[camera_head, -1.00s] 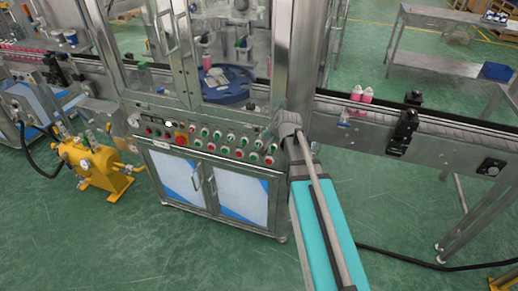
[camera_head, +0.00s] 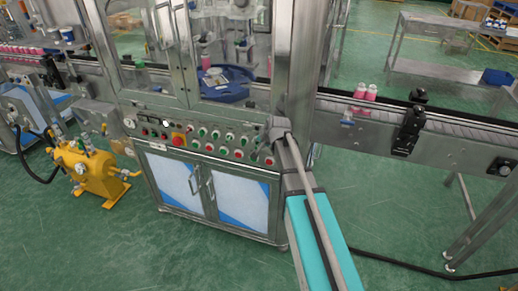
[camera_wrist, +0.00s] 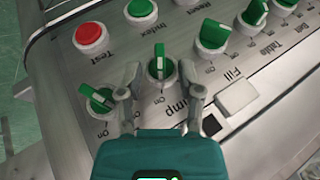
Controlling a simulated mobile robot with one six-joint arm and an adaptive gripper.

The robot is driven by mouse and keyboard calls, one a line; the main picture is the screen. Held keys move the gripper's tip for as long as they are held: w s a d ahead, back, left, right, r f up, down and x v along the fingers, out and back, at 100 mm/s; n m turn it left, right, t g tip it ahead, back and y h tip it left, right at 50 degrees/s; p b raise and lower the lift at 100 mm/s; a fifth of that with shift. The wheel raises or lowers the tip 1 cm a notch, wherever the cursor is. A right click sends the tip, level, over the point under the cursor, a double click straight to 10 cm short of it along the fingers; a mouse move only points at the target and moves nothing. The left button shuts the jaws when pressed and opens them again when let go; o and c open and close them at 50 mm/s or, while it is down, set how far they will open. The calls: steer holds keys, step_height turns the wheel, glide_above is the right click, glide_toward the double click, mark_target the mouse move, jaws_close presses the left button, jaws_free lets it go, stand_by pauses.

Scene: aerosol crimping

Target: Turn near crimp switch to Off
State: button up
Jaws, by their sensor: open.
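In the wrist view a green-handled switch (camera_wrist: 159,64) sits on the sloping steel panel, with lettering like "Crimp" (camera_wrist: 170,108) below it. Its handle stands roughly up-and-down in the picture. I cannot read which marked position it is at. A second green switch (camera_wrist: 97,100), with its handle slanted, sits to the left, just beside my left finger. My gripper (camera_wrist: 160,91) is open and empty, its fingertips spread on either side below the first switch, apart from its handle. In the head view my wrist hides the right end of the switch panel (camera_head: 205,143); the fingers cannot be made out.
In the head view a conveyor (camera_head: 455,140) with pink bottles (camera_head: 365,91) runs right of the machine.

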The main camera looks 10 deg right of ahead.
steer(key=shift+w+a+f, duration=0.1)
steer(key=shift+w+f, duration=0.15)
steer(key=shift+f, duration=0.1)
jaws_close()
